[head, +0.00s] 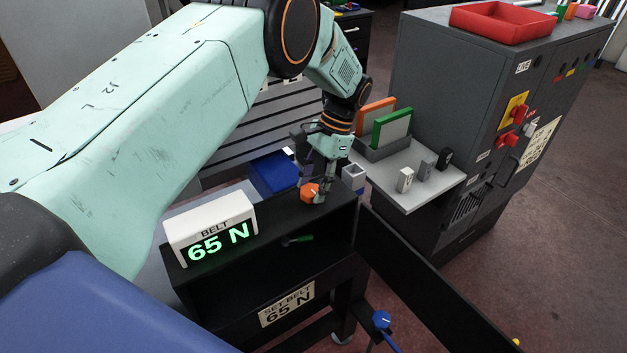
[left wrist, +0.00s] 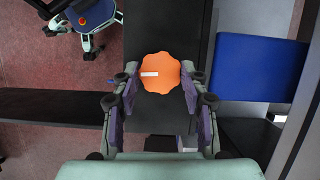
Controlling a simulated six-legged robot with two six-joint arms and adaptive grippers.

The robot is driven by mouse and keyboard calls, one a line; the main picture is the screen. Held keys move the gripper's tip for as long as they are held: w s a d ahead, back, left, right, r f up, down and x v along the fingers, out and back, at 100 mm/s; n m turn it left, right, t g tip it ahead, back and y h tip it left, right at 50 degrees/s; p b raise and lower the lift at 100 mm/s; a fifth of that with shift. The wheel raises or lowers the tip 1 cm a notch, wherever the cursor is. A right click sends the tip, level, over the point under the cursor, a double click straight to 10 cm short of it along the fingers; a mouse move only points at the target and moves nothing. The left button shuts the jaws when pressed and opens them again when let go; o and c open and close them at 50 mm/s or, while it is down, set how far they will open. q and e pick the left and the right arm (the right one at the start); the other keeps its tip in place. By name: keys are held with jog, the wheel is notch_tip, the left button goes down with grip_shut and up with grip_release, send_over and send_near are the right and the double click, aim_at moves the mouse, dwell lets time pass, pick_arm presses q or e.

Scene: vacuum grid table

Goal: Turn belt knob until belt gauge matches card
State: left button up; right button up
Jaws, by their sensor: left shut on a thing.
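The orange belt knob (head: 309,192) stands on top of the black cabinet (head: 262,208). In the left wrist view the knob (left wrist: 160,82) is round and lobed, with a white pointer mark toward the picture's left. My left gripper (head: 318,190) reaches down to it, and its fingers (left wrist: 160,92) are closed on both sides of the knob. The white belt gauge (head: 213,232) reads "65 N" in green. The card (head: 288,304) on the cabinet front reads "SET BELT 65 N", the same value. My right gripper is not in view.
A grey shelf (head: 428,192) with small blocks and a holder with orange and green panels lies right of the knob. A grey control cabinet (head: 430,75) stands behind it. A long black panel (head: 425,285) extends toward the front right.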

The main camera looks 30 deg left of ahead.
pick_arm(q)
jog(key=shift+s+f+m, duration=0.15)
jog(key=shift+s+m, duration=0.1)
jog(key=shift+m, duration=0.25)
jog(key=o, duration=1.2)
jog(key=shift+a, duration=0.1)
jog(key=shift+c, duration=0.2)
jog(key=shift+w, duration=0.1)
jog(key=shift+w+r, duration=0.25)
jog(key=shift+r, duration=0.25)
jog(key=v, duration=1.1)
jog(key=shift+s+d, duration=0.15)
jog(key=shift+d, duration=0.1)
